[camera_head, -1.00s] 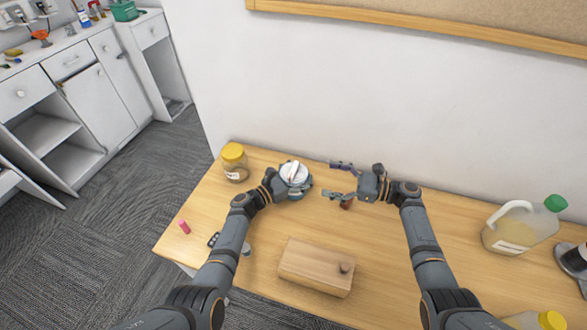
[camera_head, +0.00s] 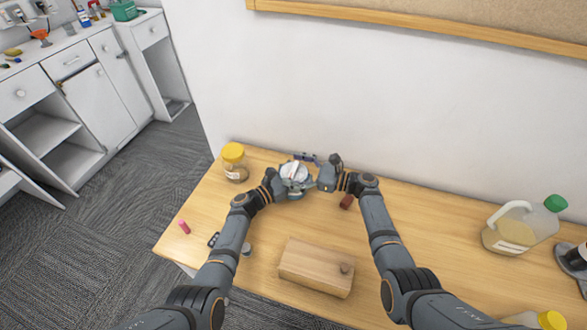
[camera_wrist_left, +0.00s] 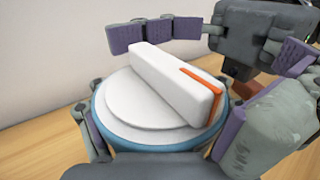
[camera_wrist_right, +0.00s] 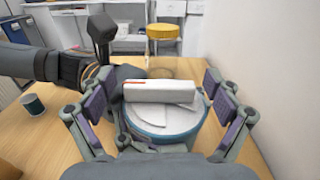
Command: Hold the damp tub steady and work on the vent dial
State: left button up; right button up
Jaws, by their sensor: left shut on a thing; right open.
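The damp tub (camera_wrist_left: 103,140) is a round blue tub with a white top, standing on the wooden table; it also shows in the head view (camera_head: 290,181) and the right wrist view (camera_wrist_right: 150,128). The vent dial (camera_wrist_left: 172,80) is a raised white bar with an orange line on the tub's top. My left gripper (camera_head: 285,184) is shut on the tub's body from the left. My right gripper (camera_head: 308,172) is open, its fingers spread on both sides of the tub's top and dial. In the right wrist view its fingers (camera_wrist_right: 158,105) look apart from the dial.
A yellow-lidded jar (camera_head: 234,163) stands left of the tub. A wooden block (camera_head: 315,267) lies in front. A dark red object (camera_head: 346,202) lies close below my right gripper. A jug (camera_head: 520,228) stands far right. A wall rises behind the table.

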jog(key=c, duration=1.2)
jog(key=shift+n+g, duration=0.7)
jog(key=shift+g, duration=0.4)
jog(key=shift+y, duration=0.3)
jog(key=o, duration=1.2)
jog(key=shift+d, duration=0.1)
jog(key=s+d, duration=0.2)
jog(key=d, duration=0.9)
jog(key=shift+d, duration=0.4)
